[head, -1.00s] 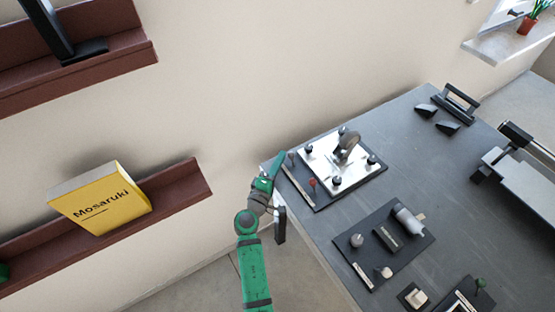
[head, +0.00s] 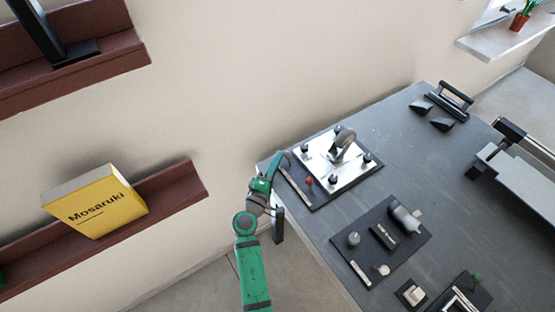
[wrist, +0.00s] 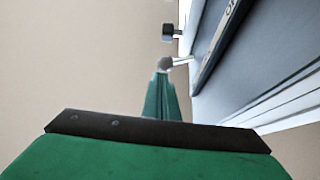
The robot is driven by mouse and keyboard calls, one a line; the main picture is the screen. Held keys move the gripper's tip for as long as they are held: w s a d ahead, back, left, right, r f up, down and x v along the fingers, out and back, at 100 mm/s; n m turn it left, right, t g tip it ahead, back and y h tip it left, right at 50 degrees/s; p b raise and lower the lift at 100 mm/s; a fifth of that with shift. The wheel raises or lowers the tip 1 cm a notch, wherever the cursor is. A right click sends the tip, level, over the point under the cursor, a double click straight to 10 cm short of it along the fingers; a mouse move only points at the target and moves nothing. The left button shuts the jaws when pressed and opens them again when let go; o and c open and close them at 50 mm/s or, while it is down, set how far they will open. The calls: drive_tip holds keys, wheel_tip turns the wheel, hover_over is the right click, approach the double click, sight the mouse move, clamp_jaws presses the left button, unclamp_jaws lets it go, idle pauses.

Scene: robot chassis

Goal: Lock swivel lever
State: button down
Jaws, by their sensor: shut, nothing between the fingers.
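A silver square plate (head: 322,171) with a swivel caster wheel (head: 343,139) and several dark knobs sits on a dark board (head: 318,204) at the table's far left corner. A small red-tipped part (head: 309,181) stands at the board's left side. I cannot tell which part is the swivel lever. My gripper (head: 283,158), green, is shut and empty at the board's left corner. In the wrist view, my gripper's narrow green fingers (wrist: 163,97) point up at a short metal rod with a grey rounded end (wrist: 168,63). Whether they touch is unclear. A black knob (wrist: 172,32) is beyond.
A second dark board (head: 352,262) with a cylinder and small parts lies nearer on the grey table (head: 420,170). Black handles and wedges (head: 446,105) lie at the back right. The wall rises close behind. A shelf with a yellow book (head: 95,203) is at left.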

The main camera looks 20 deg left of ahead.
sight(287, 155)
drive_tip(key=shift+s+d, duration=0.1)
drive_tip(key=shift+d, duration=0.05)
drive_tip(key=shift+s+d+r, duration=0.15)
drive_tip(key=shift+s+d, duration=0.3)
drive_tip(key=shift+d, duration=0.25)
drive_tip(key=shift+s+d, duration=0.35)
drive_tip(key=shift+d, duration=0.25)
drive_tip(key=shift+a, duration=0.25)
drive_tip(key=shift+s+a+r, duration=0.1)
drive_tip(key=shift+r, duration=0.15)
drive_tip(key=shift+s+a+r, duration=0.3)
drive_tip(key=shift+a+r, duration=0.15)
drive_tip(key=shift+a, duration=0.15)
drive_tip(key=shift+s+a+r, duration=0.3)
drive_tip(key=shift+a+r, duration=0.1)
drive_tip(key=shift+a, duration=0.15)
drive_tip(key=s+a+f, duration=0.3)
drive_tip(key=s+f, duration=0.2)
drive_tip(key=s, duration=0.3)
drive_tip(key=shift+s, duration=0.2)
drive_tip(key=shift+f, duration=0.1)
